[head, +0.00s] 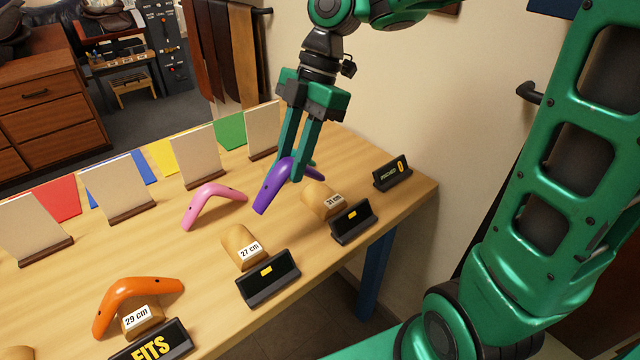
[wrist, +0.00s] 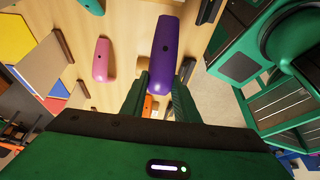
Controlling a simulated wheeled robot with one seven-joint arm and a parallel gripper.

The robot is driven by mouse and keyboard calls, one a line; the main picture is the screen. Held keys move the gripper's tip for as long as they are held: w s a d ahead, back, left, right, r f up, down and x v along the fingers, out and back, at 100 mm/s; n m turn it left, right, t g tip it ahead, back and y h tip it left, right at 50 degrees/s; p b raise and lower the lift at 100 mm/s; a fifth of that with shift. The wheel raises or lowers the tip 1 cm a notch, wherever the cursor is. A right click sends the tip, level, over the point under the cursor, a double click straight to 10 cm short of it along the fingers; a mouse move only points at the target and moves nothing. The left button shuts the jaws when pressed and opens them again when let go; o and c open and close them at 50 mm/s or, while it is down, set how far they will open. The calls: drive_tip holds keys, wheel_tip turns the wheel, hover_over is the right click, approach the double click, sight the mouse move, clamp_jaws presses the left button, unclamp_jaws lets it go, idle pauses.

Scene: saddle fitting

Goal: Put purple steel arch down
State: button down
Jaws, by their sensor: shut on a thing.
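The purple steel arch (head: 272,187) is held between the fingers of my gripper (head: 299,165), above the table near its right part. It also shows in the wrist view (wrist: 163,55), in front of my gripper fingers (wrist: 158,100). My gripper is shut on the arch. The arch hangs behind and left of the 31 cm wooden form (head: 318,198), apart from it as far as I can tell. The 27 cm form (head: 238,243) is bare. An orange arch (head: 140,290) sits over the 29 cm form (head: 141,323). A pink arch (head: 213,198) stands on the table.
Small black display stands front the forms: one reads FITS (head: 152,343), others stand at the 27 cm form (head: 268,279) and the 31 cm form (head: 353,222). Another sign (head: 391,173) stands far right. Upright cards (head: 198,157) and coloured mats (head: 160,157) line the table's back edge.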

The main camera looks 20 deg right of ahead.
drive_tip(key=w+d+f, duration=0.1)
drive_tip(key=d+f, duration=0.1)
drive_tip(key=d, duration=0.1)
drive_tip(key=w+d+f, duration=0.2)
drive_tip(key=d, duration=0.1)
drive_tip(key=w+d+f, duration=0.2)
drive_tip(key=d, duration=0.1)
drive_tip(key=shift+w+f, duration=0.1)
drive_tip(key=shift+f, duration=0.05)
drive_tip(key=shift+d+f, duration=0.1)
drive_tip(key=shift+f, duration=1.9)
drive_tip(key=c, duration=1.4)
unclamp_jaws()
drive_tip(key=shift+f, duration=0.1)
drive_tip(key=v, duration=1.2)
